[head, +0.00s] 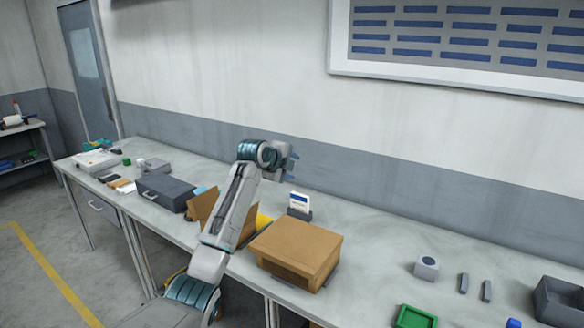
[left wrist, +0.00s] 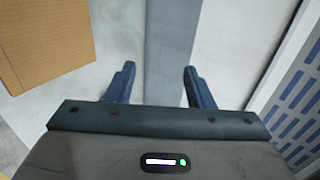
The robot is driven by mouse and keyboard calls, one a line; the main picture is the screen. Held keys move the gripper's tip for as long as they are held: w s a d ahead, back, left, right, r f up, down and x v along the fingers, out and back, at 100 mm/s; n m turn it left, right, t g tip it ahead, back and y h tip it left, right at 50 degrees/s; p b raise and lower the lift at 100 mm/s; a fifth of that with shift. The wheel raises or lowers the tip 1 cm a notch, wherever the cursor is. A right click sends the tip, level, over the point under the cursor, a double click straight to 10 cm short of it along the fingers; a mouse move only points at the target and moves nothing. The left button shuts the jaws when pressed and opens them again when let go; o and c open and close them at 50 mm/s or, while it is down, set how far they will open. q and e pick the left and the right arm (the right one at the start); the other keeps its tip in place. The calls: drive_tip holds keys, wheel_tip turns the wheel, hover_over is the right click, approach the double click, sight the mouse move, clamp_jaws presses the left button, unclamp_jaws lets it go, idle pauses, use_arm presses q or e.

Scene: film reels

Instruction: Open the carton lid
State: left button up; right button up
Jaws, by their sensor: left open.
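A brown cardboard carton (head: 297,250) stands on the long grey bench, and its top looks closed. My left gripper (head: 291,167) is open and empty, raised behind and above the carton, apart from it. In the left wrist view, the two blue fingers of the gripper (left wrist: 160,70) are spread with nothing between them. A brown cardboard surface, likely the carton (left wrist: 45,40), shows at the upper left there. My left forearm covers part of the bench left of the carton. My right gripper is not in view.
Open brown cardboard (head: 203,206) stands partly behind my forearm, with something yellow (head: 263,221) beside it. A small holder with a white card (head: 299,203) is behind the carton. A green tray (head: 414,317) and grey box (head: 427,267) lie right. The bench behind them is clear.

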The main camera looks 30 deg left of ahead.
use_arm(q)
drive_tip(key=shift+s+r, duration=0.15)
drive_tip(key=shift+r, duration=0.15)
drive_tip(key=shift+p, duration=0.3)
drive_tip(key=shift+s, duration=0.1)
drive_tip(key=b+v, duration=0.5)
drive_tip(key=v, duration=0.5)
drive_tip(key=shift+s+r, duration=0.2)
drive_tip(key=shift+s, duration=0.05)
